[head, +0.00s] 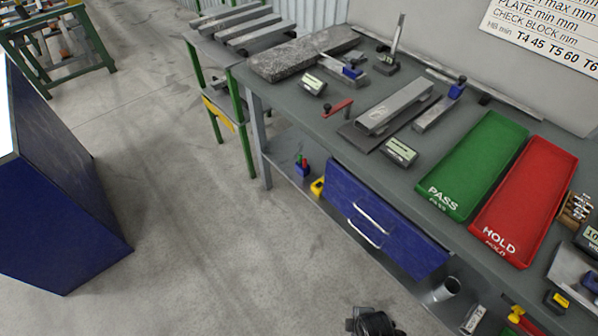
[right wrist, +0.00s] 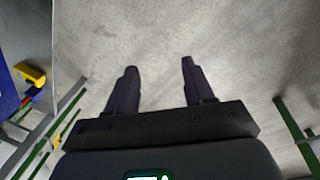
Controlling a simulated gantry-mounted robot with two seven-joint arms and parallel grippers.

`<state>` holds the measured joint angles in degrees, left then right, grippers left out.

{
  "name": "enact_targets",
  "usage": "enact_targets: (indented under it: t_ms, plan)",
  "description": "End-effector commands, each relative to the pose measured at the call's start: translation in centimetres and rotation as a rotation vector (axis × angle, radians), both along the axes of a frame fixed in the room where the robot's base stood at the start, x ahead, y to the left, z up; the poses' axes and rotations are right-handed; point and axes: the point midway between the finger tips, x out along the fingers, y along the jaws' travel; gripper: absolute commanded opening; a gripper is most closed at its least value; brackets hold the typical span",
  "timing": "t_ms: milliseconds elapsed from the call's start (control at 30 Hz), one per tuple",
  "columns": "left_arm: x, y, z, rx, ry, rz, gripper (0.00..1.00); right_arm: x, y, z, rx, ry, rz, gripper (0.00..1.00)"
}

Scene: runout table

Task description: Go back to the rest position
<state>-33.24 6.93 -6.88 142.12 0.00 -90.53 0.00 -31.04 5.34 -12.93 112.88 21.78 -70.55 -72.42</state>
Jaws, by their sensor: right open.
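My right gripper (right wrist: 159,66) shows in the right wrist view with its two dark fingers apart and nothing between them. Bare concrete floor lies beyond the fingertips. In the head view a dark part of my arm shows at the bottom edge, in front of the workbench (head: 290,165); its fingers cannot be made out there. My left gripper is not in view. The rest position itself has no visible marker.
The bench holds a green PASS tray (head: 478,165), a red HOLD tray (head: 528,195), a stone plate (head: 300,55) and gauges. A blue drawer unit (head: 345,215) hangs below. A blue cabinet (head: 60,190) stands left. Floor between is clear.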

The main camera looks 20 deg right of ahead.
Motion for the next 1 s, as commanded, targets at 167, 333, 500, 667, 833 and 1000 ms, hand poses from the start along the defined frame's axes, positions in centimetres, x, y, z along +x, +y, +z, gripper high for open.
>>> enact_targets:
  t_ms: [167,333,500,667,833,1000]
  plan:
    - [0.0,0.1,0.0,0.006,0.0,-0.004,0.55,2.8,-0.8,11.5,0.126,-0.146,-0.296,0.52]
    - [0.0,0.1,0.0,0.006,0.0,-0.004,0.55,3.1,-0.1,17.8,0.224,-0.194,-0.542,0.52]
    - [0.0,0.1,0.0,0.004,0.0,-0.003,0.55,1.8,0.3,18.1,0.268,-0.135,-0.818,0.52]
    - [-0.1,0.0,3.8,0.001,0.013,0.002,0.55,1.7,0.3,22.5,0.292,-0.129,-0.926,0.52]
    - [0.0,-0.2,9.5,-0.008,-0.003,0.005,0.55,1.7,0.3,27.4,0.292,-0.13,-0.924,0.52]
    - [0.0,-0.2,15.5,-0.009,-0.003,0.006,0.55,1.7,0.3,33.4,0.292,-0.13,-0.924,0.52]
